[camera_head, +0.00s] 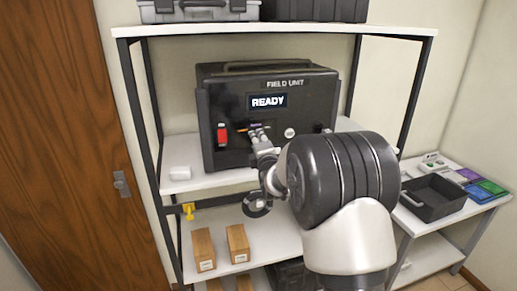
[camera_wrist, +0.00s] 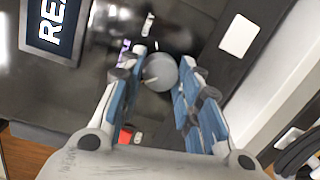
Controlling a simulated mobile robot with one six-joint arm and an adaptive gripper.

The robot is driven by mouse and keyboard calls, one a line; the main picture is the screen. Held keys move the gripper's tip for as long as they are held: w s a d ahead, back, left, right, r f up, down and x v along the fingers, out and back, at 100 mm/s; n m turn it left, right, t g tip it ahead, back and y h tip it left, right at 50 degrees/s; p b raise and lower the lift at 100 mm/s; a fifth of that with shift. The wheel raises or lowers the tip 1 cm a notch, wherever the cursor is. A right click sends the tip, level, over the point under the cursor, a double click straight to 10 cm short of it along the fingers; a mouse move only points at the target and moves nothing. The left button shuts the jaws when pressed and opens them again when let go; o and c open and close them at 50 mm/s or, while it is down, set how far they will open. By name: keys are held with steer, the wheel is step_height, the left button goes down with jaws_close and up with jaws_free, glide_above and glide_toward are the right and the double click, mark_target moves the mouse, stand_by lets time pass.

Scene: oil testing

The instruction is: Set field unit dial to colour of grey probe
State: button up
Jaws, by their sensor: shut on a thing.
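The black field unit (camera_head: 300,84) stands on the upper shelf, and its screen (camera_head: 267,101) reads READY. In the wrist view part of the screen (camera_wrist: 52,22) shows at the upper left. My gripper (camera_head: 255,131) is at the unit's front panel, below the screen. In the wrist view my gripper (camera_wrist: 162,75) has its blue-padded fingers on both sides of the round grey dial (camera_wrist: 160,71), shut on it. Small coloured marks, one purple (camera_wrist: 123,48), show beside the dial; the rest of its scale is hidden or too small to read. I cannot make out the grey probe.
A red part (camera_head: 221,135) is on the panel left of my gripper. Brown boxes (camera_head: 204,250) stand below. A side table at right holds a black tray (camera_head: 433,196) and purple, green and blue cases (camera_head: 491,187).

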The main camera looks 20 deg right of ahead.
steer(key=m, duration=0.5)
steer(key=m+y, duration=0.1)
steer(key=m, duration=0.4)
steer(key=m+y+b, duration=0.1)
steer(key=m, duration=0.4)
steer(key=shift+d+r+g, duration=0.2)
steer(key=shift+r+g, duration=0.05)
steer(key=shift+g, duration=0.15)
steer(key=shift+f+m+y+p, duration=0.1)
steer(key=shift+m+y+p, duration=0.4)
steer(key=shift+m+p, duration=1)
steer(key=shift+m+b, duration=0.4)
steer(key=shift+m, duration=0.1)
steer(key=o, duration=1.1)
